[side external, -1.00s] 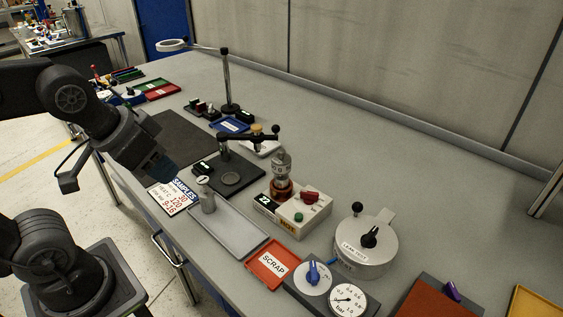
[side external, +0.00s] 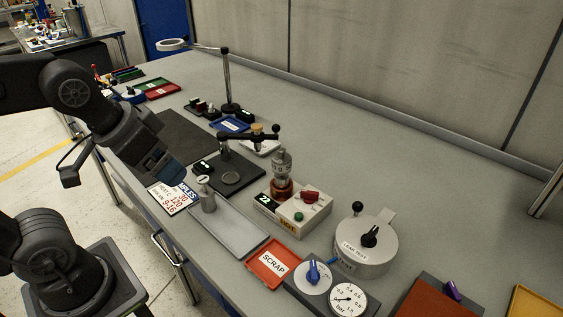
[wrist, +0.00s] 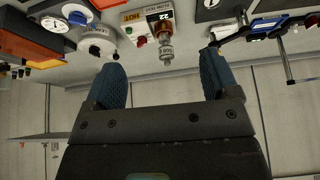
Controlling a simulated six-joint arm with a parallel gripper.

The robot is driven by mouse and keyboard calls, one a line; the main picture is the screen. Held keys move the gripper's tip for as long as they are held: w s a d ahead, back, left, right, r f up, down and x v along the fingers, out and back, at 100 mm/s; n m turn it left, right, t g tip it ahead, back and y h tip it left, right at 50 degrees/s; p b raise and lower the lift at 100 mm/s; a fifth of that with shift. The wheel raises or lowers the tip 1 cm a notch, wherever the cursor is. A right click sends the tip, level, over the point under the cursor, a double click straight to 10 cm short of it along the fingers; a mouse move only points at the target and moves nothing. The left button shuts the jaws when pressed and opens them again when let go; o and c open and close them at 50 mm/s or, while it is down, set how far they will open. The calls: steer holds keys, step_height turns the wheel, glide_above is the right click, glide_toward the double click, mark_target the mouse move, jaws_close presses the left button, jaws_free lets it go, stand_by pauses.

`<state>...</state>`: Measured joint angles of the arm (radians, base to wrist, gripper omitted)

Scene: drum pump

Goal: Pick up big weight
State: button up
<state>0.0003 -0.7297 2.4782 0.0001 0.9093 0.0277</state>
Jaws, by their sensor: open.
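A silver knobbed weight (side external: 281,160) stands upright on a copper-coloured base on the white heater block (side external: 300,218). It also shows in the wrist view (wrist: 166,52), between my fingers in the picture but beyond them. A smaller silver cylinder (side external: 208,202) with a round white top stands at the end of the grey tray (side external: 243,232). No label names either one the big weight clearly. My gripper (side external: 172,178) is open and empty, above the samples card (side external: 172,198), left of both and touching neither. Its blue fingers are wide apart in the wrist view (wrist: 162,66).
A black clamp stand (side external: 224,150) with a horizontal arm rises behind the tray. A red scrap tray (side external: 268,264), a leak test pot (side external: 366,254) and a pressure gauge (side external: 347,299) stand to the right.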

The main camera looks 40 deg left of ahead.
steer(key=w+r+m+g, duration=0.3)
steer(key=w+r+m, duration=0.2)
steer(key=w+m, duration=0.5)
steer(key=m+g, duration=0.3)
steer(key=m, duration=0.4)
glide_toward(282, 149)
steer(key=shift+m, duration=0.3)
steer(key=f, duration=1.2)
steer(key=shift+s, duration=0.25)
steer(key=c, duration=1.3)
steer(key=shift+r, duration=0.1)
steer(key=shift+c, duration=0.7)
steer(key=shift+r, duration=0.15)
